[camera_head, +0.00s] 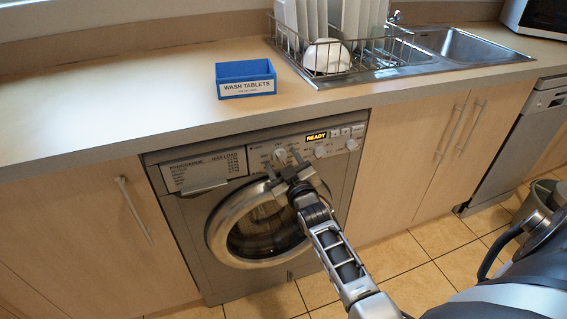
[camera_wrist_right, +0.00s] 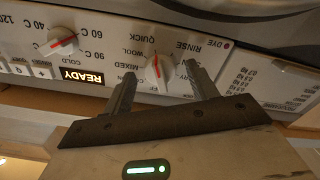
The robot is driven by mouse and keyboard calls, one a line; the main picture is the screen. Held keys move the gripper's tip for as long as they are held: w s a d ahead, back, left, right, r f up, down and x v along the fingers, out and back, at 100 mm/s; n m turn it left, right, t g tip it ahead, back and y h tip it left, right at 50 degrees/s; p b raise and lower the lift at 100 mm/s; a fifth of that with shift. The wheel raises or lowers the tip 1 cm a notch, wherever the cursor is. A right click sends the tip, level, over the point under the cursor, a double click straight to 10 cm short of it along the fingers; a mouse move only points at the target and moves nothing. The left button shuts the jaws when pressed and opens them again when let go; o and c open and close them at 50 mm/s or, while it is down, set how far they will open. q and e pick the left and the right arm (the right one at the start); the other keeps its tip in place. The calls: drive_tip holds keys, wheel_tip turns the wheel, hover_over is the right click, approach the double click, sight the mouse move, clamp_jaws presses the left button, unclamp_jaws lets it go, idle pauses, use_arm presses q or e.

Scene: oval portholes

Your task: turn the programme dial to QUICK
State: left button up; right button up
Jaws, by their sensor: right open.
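The programme dial (camera_head: 280,156) is a pale round knob on the washing machine's (camera_head: 196,228) top panel. In the right wrist view the dial (camera_wrist_right: 159,73) has a red mark on its upper side in the picture, by the QUICK label (camera_wrist_right: 143,40); the exact setting is hard to tell. RINSE, WOOL and MIXED are also printed around it. My right gripper (camera_head: 284,164) is open at the panel. In the right wrist view its fingertips (camera_wrist_right: 163,74) stand on either side of the dial, with gaps showing; contact is not visible. My left gripper is not in view.
A second knob (camera_wrist_right: 62,41) with temperature labels and a lit READY display (camera_head: 316,136) share the panel. The round door (camera_head: 214,232) is below. The worktop edge overhangs above.

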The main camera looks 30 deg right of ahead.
drive_tip(key=v, duration=0.7)
drive_tip(key=shift+s+p, duration=0.25)
drive_tip(key=shift+p, duration=0.15)
drive_tip(key=shift+a, duration=0.1)
